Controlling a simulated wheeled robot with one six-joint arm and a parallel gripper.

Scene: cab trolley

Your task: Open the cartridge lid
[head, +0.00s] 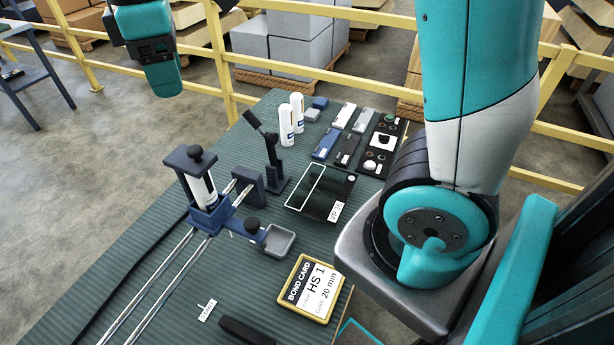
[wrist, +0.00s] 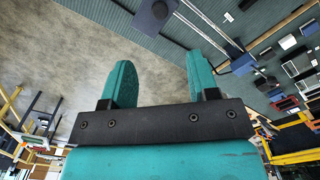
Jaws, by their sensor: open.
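A blue cartridge holder (head: 212,212) sits on two metal rails, with a white cartridge (head: 203,188) upright in it. A dark lid (head: 190,160) with a round knob covers the cartridge top and looks closed. In the wrist view a dark square part with a round knob (wrist: 157,12), seemingly this lid, shows at the top edge. My gripper (head: 163,82) is at the upper left of the head view, above and apart from the holder. In the wrist view my gripper (wrist: 160,80) has its two teal fingers spread wide, with only floor between them.
Two white bottles (head: 287,126), a black stand (head: 272,152), a dark panel (head: 320,192), a grey tray (head: 279,241) and a yellow-framed bond card (head: 311,288) stand on the ribbed green mat (head: 150,230). Yellow rails (head: 215,75) run behind the trolley.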

